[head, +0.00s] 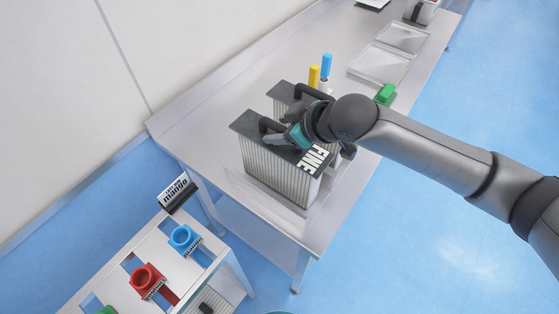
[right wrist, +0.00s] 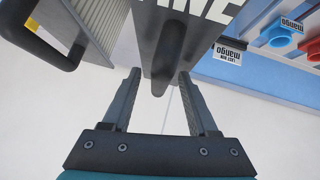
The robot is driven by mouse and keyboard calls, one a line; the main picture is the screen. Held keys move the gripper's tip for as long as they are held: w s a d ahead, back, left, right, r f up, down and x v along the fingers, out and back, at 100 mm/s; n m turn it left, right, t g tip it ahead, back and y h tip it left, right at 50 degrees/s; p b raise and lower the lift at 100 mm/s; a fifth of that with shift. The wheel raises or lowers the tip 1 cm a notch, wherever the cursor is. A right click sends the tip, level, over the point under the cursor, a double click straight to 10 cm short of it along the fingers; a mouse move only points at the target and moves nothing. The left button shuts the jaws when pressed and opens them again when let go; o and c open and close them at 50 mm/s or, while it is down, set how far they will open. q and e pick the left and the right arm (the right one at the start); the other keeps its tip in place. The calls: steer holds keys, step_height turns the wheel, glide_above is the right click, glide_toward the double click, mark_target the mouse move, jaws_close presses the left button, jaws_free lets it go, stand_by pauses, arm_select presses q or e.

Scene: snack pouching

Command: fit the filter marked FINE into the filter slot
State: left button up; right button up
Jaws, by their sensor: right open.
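The filter marked FINE (head: 278,172) stands upright on the metal bench, with a dark top, white pleated sides and a dark handle (head: 267,125). My right gripper (head: 277,134) is open at this handle, above the filter's top. In the right wrist view the handle (right wrist: 166,52) lies between the open fingertips (right wrist: 158,80), which do not clearly touch it. A second, similar filter (head: 284,92) stands just behind; its handle (right wrist: 66,55) shows in the right wrist view, and its label is hidden. I cannot make out the filter slot. My left gripper is not in view.
A yellow (head: 314,76) and a blue upright piece (head: 326,66) stand behind the filters. A green piece (head: 385,94) and clear trays (head: 380,64) lie farther along the bench. A lower rack (head: 120,272) holds blue and red spouts beside a mango sign (head: 175,190).

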steer(key=shift+w, duration=0.1)
steer(key=shift+f, duration=0.1)
jaws_close()
stand_by(0.4)
stand_by(0.8)
steer(key=shift+a, duration=0.1)
